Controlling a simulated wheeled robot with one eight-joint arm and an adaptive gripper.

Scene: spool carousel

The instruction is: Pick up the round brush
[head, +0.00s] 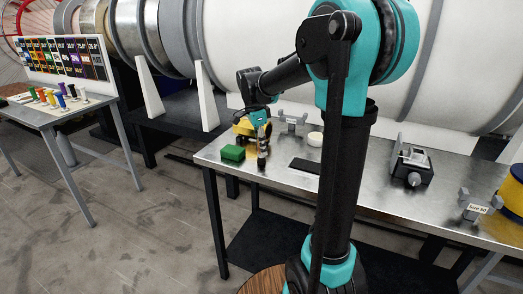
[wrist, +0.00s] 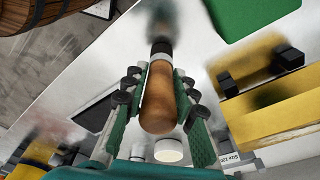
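In the head view the brush (head: 262,150) stands about upright, bristle end down, at the near left part of the metal table. My gripper (head: 260,119) is at its upper end. In the wrist view my gripper (wrist: 160,72) has one green-padded finger on each side of the handle. The fingertips are very close to the handle. I cannot tell whether they press on it, nor whether the bristles touch the table.
A green block (head: 233,153) lies just left of the brush, and a yellow item (head: 243,128) stands behind it. A black flat plate (head: 304,166), a white roll (head: 315,139) and a grey device (head: 408,165) are further right on the table (head: 375,185). Bare metal lies between them.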

